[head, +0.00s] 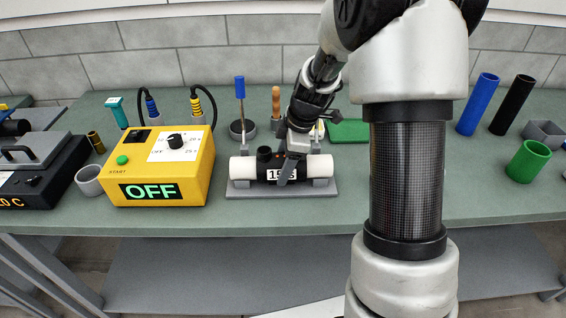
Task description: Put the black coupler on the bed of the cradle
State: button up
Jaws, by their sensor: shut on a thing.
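The black coupler (265,165) is in the middle of the head view, with a black stub on top, small red marks and a white label on its front. It lies level at the grey cradle (236,190), in line with a white pipe piece (241,168) on its left and another (320,166) on its right. My gripper (287,172) comes down from above and is shut on the coupler. Its fingers cover part of the coupler's right half. I cannot tell whether the coupler touches the bed, which is mostly hidden.
A yellow control box (185,187) reading OFF stands left of the cradle. Behind are a blue-handled tool (240,90) and a green mat (348,131). Blue (478,104), black (512,105) and green (528,161) tubes stand at right. The bench front is clear.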

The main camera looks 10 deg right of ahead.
jog(key=o, duration=1.6)
